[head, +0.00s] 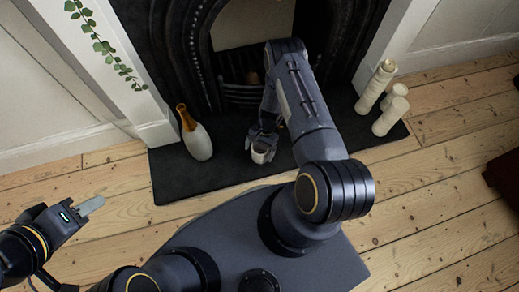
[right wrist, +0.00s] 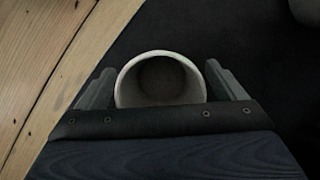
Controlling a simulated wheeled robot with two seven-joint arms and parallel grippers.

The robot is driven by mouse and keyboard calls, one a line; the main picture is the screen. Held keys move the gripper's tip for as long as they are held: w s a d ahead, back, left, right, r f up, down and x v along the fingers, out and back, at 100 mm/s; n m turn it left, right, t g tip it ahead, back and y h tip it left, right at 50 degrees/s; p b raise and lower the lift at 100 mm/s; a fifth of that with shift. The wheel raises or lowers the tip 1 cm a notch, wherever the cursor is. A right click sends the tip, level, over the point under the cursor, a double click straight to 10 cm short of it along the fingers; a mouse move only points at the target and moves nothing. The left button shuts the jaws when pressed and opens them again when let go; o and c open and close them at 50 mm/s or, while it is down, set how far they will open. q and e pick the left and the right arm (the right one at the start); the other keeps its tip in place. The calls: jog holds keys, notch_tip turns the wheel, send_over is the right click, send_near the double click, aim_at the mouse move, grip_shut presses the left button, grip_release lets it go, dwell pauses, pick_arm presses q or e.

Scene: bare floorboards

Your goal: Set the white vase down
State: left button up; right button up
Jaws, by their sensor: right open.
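The white vase (head: 262,153), a small round open-topped vessel, is over the dark hearth in front of the fireplace. In the right wrist view the vase (right wrist: 160,78) shows its round mouth and empty-looking inside. My right gripper (head: 264,139) is open, with one finger on each side of the vase; in the wrist view the gripper (right wrist: 162,88) has its fingers close beside the vase walls. Whether the vase's base touches the hearth is hard to tell. My left gripper (head: 88,207) is empty over the floorboards at left; its finger gap is not clear.
The dark hearth (head: 178,178) carries a white bottle-shaped vase with an orange neck (head: 197,138) at left. Several cream candles (head: 391,116) stand at its right end. The black fireplace (head: 200,60) rises behind. Floorboards (head: 435,180) at right are clear.

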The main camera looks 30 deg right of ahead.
jog(key=shift+r, duration=0.1)
jog(key=shift+w+r+p, duration=0.1)
jog(key=shift+r+p, duration=0.2)
jog(key=shift+p, duration=0.05)
jog(key=w+d+r+n+t+p, duration=0.1)
jog(key=w+d+r+p, duration=0.15)
jog(key=r, duration=1.05)
jog(key=w+d+r+t+p, duration=0.15)
jog(key=w+r, duration=0.25)
jog(key=r, duration=0.9)
notch_tip(320, 180, up, 17)
jog(key=s+a+n+t, duration=0.1)
jog(key=s+n+t, duration=0.1)
jog(key=s+n, duration=0.1)
jog(key=s+a+r+n+t, duration=0.2)
jog(key=s+a+r+n, duration=0.1)
jog(key=s+r, duration=0.65)
jog(key=s+a+r+n+t, duration=0.1)
jog(key=s+a+r+n, duration=0.2)
jog(key=s, duration=0.7)
jog(key=shift+a+r, duration=0.15)
jog(key=shift+r, duration=0.35)
jog(key=shift+r+t, duration=0.1)
jog(key=shift+t, duration=0.15)
